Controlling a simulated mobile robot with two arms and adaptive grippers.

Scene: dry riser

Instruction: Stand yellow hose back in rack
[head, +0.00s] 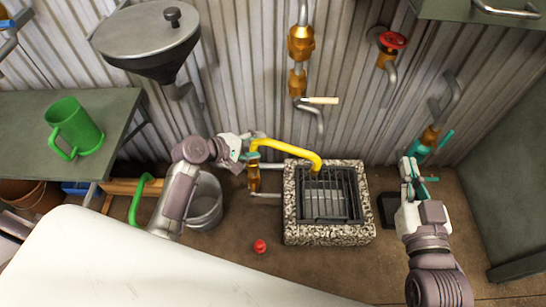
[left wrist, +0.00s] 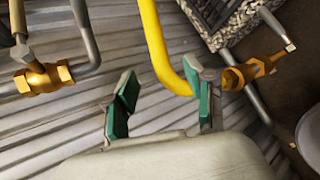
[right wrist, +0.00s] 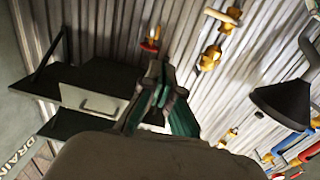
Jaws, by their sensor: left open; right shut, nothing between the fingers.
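The yellow hose (head: 290,148) shows in the head view as a bent tube, one end by a brass valve (head: 253,175) and the other over the stone-rimmed drain (head: 295,232) with its dark grate. My left gripper (head: 252,143) is open by the hose's left end. In the left wrist view the hose (left wrist: 152,40) runs down between the open fingers (left wrist: 160,78) and bends toward the right finger; contact cannot be told. My right gripper (head: 420,170) is shut and empty, right of the drain; its closed fingertips show in the right wrist view (right wrist: 160,72). I cannot make out a separate rack.
A metal bucket (head: 207,205) and a green hose (head: 136,195) stand left of the drain. A green jug (head: 75,125) is on the left table. A grey funnel (head: 150,35), brass taps (head: 300,45) and a red-handled valve (head: 392,40) are on the wall. A small red object (head: 260,246) lies in front.

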